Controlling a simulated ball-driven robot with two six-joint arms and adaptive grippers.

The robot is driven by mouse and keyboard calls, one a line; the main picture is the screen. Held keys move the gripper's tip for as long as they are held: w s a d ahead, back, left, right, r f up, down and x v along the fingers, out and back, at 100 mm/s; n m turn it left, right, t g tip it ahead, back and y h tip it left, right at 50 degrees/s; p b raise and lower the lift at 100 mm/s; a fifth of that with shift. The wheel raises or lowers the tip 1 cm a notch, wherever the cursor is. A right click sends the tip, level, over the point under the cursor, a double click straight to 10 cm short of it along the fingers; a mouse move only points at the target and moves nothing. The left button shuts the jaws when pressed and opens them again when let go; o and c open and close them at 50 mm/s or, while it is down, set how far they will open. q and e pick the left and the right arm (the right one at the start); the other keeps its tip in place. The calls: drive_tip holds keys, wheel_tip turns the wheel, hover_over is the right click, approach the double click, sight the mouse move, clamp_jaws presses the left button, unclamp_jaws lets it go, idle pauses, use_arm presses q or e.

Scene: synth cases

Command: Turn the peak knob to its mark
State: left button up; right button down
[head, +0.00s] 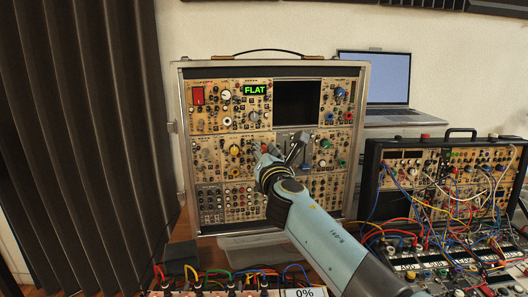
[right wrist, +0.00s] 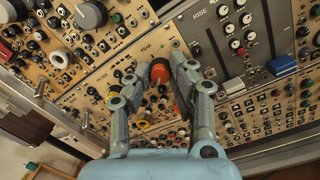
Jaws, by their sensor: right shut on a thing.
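The peak knob (right wrist: 160,71) is orange and black and sits on a tan panel under the lettering PEAK in the right wrist view. My right gripper (right wrist: 161,84) is shut on it, with one finger on each side. In the head view my right gripper (head: 272,151) reaches up to the middle of the silver-framed synth case (head: 180,130) and covers the knob. My left gripper is not in view.
Other knobs crowd the panel, including a yellow knob (head: 235,150). A second case (head: 450,150) with many patch cables stands at the right, below a laptop (head: 388,80). More cables and a 0% sign (head: 304,293) are at the front. A dark curtain (head: 80,130) hangs left.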

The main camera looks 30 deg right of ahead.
drive_tip(key=shift+f, duration=0.15)
drive_tip(key=c, duration=1.2)
unclamp_jaws()
drive_tip(key=shift+s, duration=0.1)
drive_tip(key=v, duration=1.2)
drive_tip(key=shift+d, duration=0.1)
